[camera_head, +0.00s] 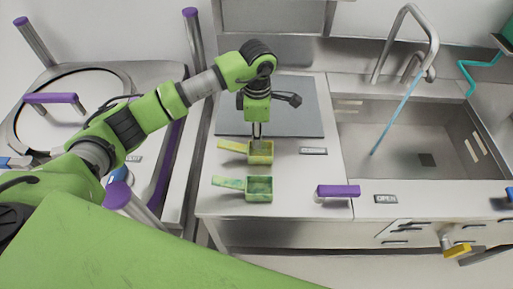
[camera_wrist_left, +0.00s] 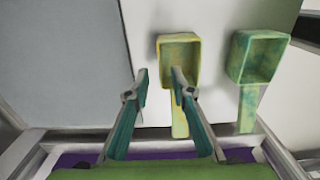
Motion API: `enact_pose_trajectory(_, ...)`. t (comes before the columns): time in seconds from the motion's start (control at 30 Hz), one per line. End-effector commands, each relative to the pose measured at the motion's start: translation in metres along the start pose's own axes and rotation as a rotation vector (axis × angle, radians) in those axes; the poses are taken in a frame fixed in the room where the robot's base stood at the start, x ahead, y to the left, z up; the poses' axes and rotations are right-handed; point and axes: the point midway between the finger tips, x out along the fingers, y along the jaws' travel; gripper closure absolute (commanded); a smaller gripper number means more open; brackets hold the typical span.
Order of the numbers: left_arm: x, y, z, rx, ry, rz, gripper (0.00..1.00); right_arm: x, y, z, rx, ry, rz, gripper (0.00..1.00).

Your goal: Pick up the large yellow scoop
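A yellow scoop (camera_head: 262,158) lies on the metal counter, its handle pointing left in the head view. A greener scoop (camera_head: 260,195) lies parallel to it, nearer the counter's front edge. My left gripper (camera_head: 257,134) points down over the yellow scoop. In the left wrist view my left gripper (camera_wrist_left: 159,78) is open and empty, with its fingers apart. There the yellow scoop (camera_wrist_left: 179,48) is just beyond the fingertips, and the right finger partly covers its handle. The greener scoop (camera_wrist_left: 258,58) is to the right. I cannot tell the exact height gap. My right gripper is out of view.
A grey mat (camera_head: 225,112) lies behind the scoops. A sink (camera_head: 405,140) with a tall faucet (camera_head: 433,45) is at the right. A purple handle (camera_head: 338,191) is at the counter's front edge. A round-lidded vessel (camera_head: 75,118) stands at the left.

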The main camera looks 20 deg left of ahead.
Motion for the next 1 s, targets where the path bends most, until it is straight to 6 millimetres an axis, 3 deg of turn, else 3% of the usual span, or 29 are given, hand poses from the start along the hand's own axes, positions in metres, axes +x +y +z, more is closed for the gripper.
enact_pose_trajectory(0.03,0.003,-0.003,-0.003,-0.001,0.001,-0.005,0.78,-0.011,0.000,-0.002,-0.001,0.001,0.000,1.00)
enact_pose_trajectory(0.2,0.023,-0.001,-0.001,-0.001,0.000,-0.001,0.78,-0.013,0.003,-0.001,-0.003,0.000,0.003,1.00)
enact_pose_trajectory(0.43,0.026,-0.001,-0.001,0.000,-0.001,0.001,0.78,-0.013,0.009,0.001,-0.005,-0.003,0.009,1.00)
enact_pose_trajectory(0.47,0.026,-0.001,-0.001,0.000,-0.001,0.001,0.80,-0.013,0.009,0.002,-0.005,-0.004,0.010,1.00)
enact_pose_trajectory(0.53,0.026,-0.001,-0.001,0.000,-0.001,0.001,0.99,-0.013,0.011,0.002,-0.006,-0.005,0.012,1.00)
enact_pose_trajectory(0.57,0.026,-0.001,-0.001,0.000,-0.001,0.001,1.00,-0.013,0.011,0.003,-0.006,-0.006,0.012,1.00)
enact_pose_trajectory(1.0,0.023,0.000,-0.001,0.000,-0.002,0.002,1.00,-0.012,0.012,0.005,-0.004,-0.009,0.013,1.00)
